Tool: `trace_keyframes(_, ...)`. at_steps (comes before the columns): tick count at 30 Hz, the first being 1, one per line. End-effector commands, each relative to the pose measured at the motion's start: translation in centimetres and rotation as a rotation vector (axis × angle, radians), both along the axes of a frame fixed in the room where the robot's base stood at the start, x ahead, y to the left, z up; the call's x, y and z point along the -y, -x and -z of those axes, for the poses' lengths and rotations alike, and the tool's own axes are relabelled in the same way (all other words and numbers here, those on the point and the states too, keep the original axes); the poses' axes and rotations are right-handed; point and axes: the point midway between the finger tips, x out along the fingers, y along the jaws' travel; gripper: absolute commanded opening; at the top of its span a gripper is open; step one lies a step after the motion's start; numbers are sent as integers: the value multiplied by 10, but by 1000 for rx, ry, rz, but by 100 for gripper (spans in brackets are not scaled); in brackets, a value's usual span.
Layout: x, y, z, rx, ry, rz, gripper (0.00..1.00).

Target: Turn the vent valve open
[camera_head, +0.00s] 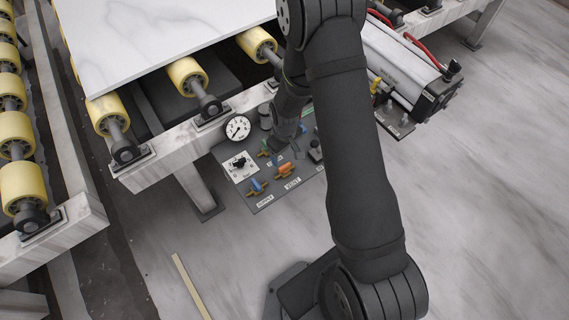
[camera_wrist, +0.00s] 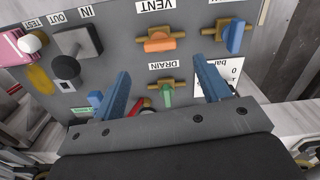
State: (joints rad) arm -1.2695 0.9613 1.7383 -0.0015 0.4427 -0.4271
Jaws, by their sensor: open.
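The vent valve has an orange handle (camera_wrist: 158,44) on a brass body, with the VENT label above it in the wrist view. The handle lies roughly along the brass body. It also shows in the head view (camera_head: 285,169) on the grey panel (camera_wrist: 110,20). My gripper (camera_wrist: 162,70) is open and empty, its two blue fingers apart. The orange handle is beyond the fingertips, toward the top of the wrist view. The green drain handle (camera_wrist: 168,96) shows between the fingers. In the head view my arm hides part of the panel, and the fingertips are hard to make out.
A blue-handled valve (camera_wrist: 236,36) sits beside the vent valve.

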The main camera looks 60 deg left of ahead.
Motion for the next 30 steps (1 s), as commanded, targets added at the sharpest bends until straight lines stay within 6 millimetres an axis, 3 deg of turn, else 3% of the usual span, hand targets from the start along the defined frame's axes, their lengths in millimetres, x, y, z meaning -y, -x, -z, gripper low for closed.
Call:
trace_keyframes(9, 0, 0, 53, 0, 1, 0, 69)
trace_keyframes(15, 0, 0, 73, 1, 0, 1, 69)
trace_keyframes(28, 0, 0, 80, 1, -1, 1, 69)
trace_keyframes(30, 0, 0, 80, 1, -1, 1, 55)
